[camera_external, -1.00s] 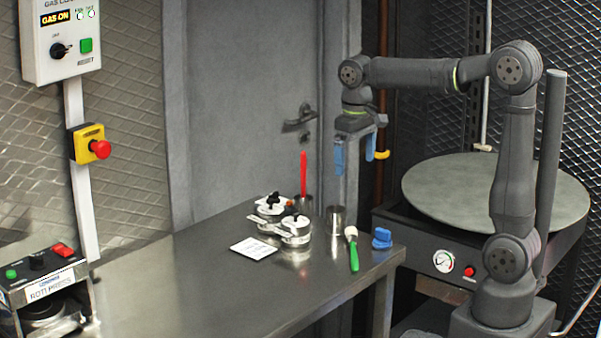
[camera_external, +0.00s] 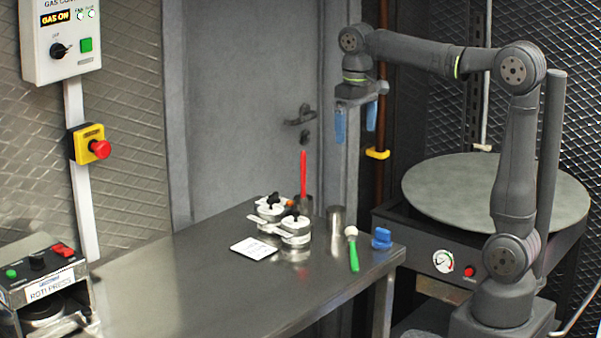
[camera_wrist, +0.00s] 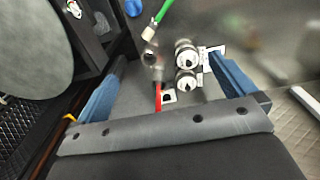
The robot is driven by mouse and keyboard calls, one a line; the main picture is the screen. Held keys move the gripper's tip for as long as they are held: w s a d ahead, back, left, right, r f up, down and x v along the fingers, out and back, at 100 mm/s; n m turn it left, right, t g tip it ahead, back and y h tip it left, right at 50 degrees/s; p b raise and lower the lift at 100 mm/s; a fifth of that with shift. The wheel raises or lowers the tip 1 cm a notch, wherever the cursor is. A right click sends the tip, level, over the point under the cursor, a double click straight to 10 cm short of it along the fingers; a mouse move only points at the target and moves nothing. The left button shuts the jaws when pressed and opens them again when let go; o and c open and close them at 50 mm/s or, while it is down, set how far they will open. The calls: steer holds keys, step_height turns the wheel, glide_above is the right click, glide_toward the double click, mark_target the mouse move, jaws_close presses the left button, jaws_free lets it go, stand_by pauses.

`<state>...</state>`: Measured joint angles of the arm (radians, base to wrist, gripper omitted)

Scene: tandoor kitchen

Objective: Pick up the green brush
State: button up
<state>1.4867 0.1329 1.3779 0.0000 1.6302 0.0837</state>
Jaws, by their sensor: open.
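The green brush (camera_external: 353,254) lies on the metal table near its right end, with a green handle toward the front edge and a pale head toward the back. In the wrist view the green brush (camera_wrist: 160,16) shows at the top, its handle cut by the frame edge. My gripper (camera_external: 355,138) hangs high above the back of the table, pointing down, with its blue fingers apart and nothing between them. In the wrist view my gripper's fingers (camera_wrist: 160,72) are spread wide. The brush is well below and in front of my gripper, not touching it.
A metal cup (camera_external: 336,219) stands behind the brush, and a blue object (camera_external: 381,239) lies to its right. A red upright utensil (camera_external: 303,173) stands in another cup. Lidded white pots (camera_external: 295,230) and a white card (camera_external: 254,247) are to the left.

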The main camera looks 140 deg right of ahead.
step_height(320, 180, up, 2)
steer(key=shift+r, duration=0.15)
steer(key=shift+c, duration=0.4)
steer(key=c, duration=1.2)
steer(key=m, duration=1)
glide_above(354, 259)
steer(key=f, duration=2.6)
steer(key=shift+s+d+f, duration=0.25)
steer(key=shift+d+f, duration=0.1)
steer(key=shift+w+a+f, duration=0.15)
steer(key=shift+a+f, duration=0.05)
steer(key=shift+f, duration=1.1)
steer(key=shift+w+a+f, duration=0.1)
steer(key=shift+a+f, duration=0.1)
steer(key=shift+f, duration=1.1)
